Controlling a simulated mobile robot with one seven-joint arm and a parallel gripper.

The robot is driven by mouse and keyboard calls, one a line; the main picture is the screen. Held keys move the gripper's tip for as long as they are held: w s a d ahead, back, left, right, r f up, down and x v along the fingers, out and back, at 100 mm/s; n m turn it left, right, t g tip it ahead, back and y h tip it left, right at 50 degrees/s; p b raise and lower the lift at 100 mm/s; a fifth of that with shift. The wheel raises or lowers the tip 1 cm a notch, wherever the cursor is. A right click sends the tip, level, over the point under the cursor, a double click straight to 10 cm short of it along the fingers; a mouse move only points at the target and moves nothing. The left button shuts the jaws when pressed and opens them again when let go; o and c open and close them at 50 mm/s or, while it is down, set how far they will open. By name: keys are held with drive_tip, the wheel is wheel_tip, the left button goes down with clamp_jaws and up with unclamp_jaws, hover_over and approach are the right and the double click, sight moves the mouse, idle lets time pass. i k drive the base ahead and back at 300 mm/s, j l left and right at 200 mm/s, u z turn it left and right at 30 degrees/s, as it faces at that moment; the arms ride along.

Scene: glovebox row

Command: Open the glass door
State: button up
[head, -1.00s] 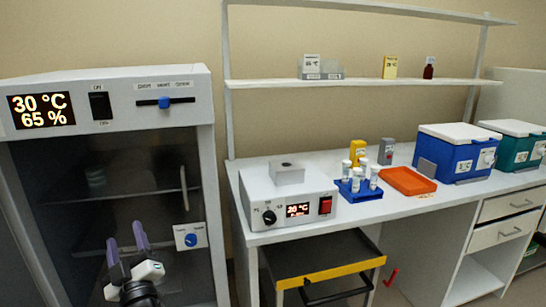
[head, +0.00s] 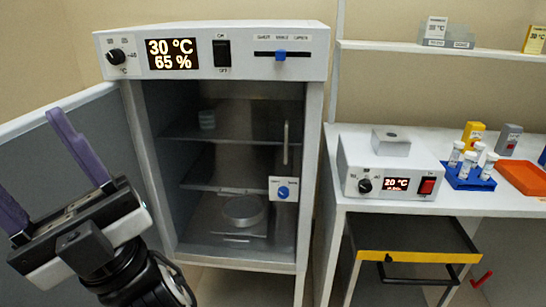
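The cabinet (head: 212,50) stands left of centre in the head view, with a display reading 30 °C and 65 %. Its glass door (head: 225,150) covers the front and looks closed. Shelves show through the glass. An upright handle (head: 286,142) is near the door's right edge. A plate with a blue knob (head: 283,190) is below the handle. My gripper (head: 28,150) is at the lower left, in front of and left of the cabinet, apart from the door handle. Its two purple fingers are spread, with nothing between them.
A grey panel (head: 60,165) with a pale top edge adjoins the cabinet on the left, behind my gripper. A bench on the right holds a heater box (head: 392,183), a blue tube rack (head: 470,180) and an orange tray (head: 525,176). A yellow-edged drawer (head: 415,257) is underneath.

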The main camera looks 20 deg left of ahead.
sight(275, 183)
drive_tip(key=i+l+u, duration=0.1)
drive_tip(key=i+l, duration=0.75)
drive_tip(key=i, duration=0.1)
